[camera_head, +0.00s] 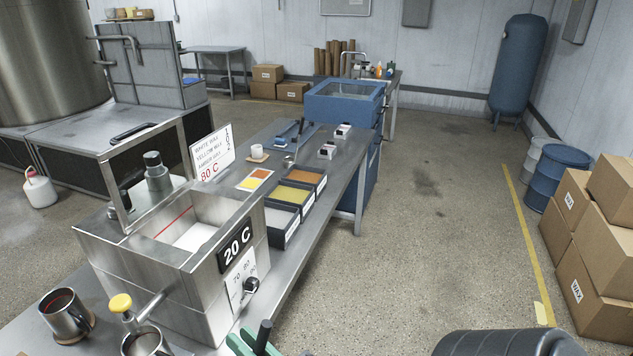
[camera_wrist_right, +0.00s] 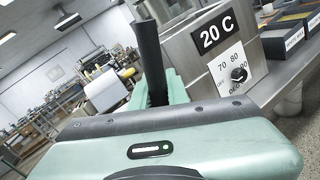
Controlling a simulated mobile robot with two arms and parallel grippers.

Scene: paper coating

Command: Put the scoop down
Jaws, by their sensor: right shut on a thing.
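My right gripper (camera_head: 252,345) shows at the bottom edge of the head view, at the front side of the bench. Its green fingers are shut on an upright black handle (camera_head: 263,336), which I take to be the scoop's handle. The handle also stands up between the fingers in the right wrist view (camera_wrist_right: 151,62). The scoop's bowl is hidden in both views. The handle is beside the steel heating tank (camera_head: 215,284), below its dial, apart from it as far as I can see. My left gripper is not in view.
Two metal mugs (camera_head: 66,312) stand by the tank. Cartons (camera_head: 597,270) and a blue drum (camera_head: 556,180) are at right. Open floor (camera_head: 430,220) lies between.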

